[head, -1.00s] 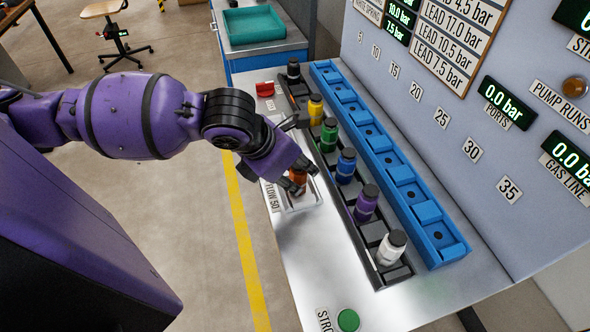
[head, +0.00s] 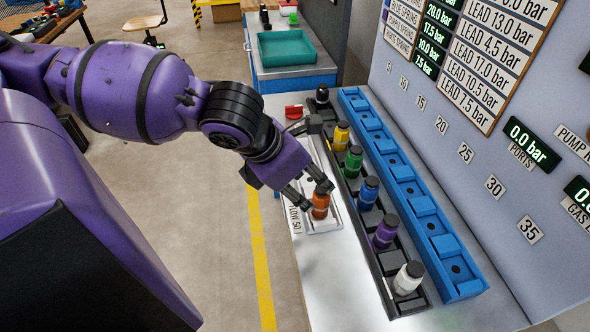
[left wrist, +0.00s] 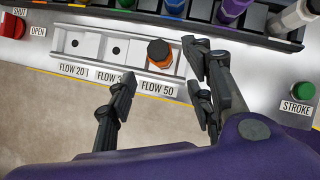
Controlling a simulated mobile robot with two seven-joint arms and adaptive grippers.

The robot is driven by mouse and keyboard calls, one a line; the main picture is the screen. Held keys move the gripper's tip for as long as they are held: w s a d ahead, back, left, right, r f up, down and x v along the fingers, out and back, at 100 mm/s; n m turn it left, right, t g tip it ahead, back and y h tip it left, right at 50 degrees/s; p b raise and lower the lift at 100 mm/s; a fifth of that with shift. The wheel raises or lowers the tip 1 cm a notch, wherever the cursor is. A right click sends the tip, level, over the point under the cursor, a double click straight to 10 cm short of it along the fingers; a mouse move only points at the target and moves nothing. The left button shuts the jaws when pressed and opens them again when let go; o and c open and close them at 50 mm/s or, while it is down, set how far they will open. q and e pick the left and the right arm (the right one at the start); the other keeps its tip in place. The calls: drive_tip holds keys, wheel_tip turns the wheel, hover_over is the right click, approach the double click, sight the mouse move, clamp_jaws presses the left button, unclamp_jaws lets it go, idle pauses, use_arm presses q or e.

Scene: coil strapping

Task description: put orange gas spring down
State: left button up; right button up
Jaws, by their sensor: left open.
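The orange gas spring (head: 320,206), with a dark cap, stands upright in the white tray (head: 326,228) on the bench. In the left wrist view the gas spring (left wrist: 160,58) is at the FLOW 50 place, the right-hand one of the tray's places. My left gripper (head: 312,194) is open, with its fingers spread near the spring's cap. In the left wrist view the fingers (left wrist: 158,72) lie apart on either side, with a gap to the spring visible. The spring's base is partly hidden. My right gripper is in neither view.
A dark rack (head: 375,232) holds several coloured springs just right of the tray. A blue rack (head: 437,246) runs behind it, beside the upright panel (head: 470,185). A red switch (head: 293,112) and, in the left wrist view, a green STROKE button (left wrist: 302,91) flank the tray.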

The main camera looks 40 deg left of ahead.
use_arm(q)
drive_tip(key=p+v, duration=0.1)
drive_tip(key=v, duration=0.3)
